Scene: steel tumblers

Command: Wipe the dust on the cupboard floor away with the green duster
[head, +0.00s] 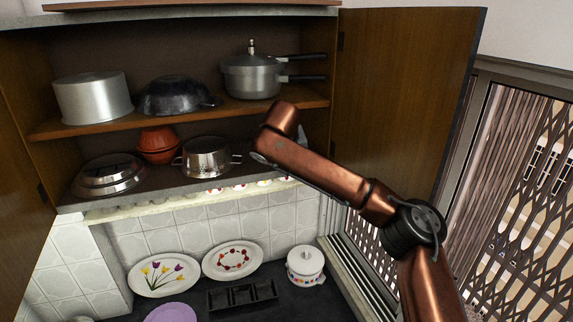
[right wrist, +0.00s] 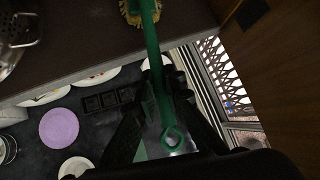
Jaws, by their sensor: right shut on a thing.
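The green duster (right wrist: 150,45) shows in the right wrist view, with a green handle ending in a ring and pale yellow bristles at the top. My right gripper (right wrist: 158,95) is shut on its handle. The bristle end lies over or on the brown cupboard floor (right wrist: 85,45); I cannot tell if it touches. In the head view my right arm reaches into the right part of the open cupboard and hides the gripper and duster. The cupboard floor (head: 150,187) is partly visible there. I cannot make out the dust. My left gripper is not in view.
On the cupboard floor stand a steel pot (head: 207,158), orange bowls (head: 158,143) and a lidded steel dish (head: 108,176). The shelf above (head: 205,112) holds more cookware. The open right door (head: 405,90) is beside my arm. Plates and a white pot (head: 305,264) stand below.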

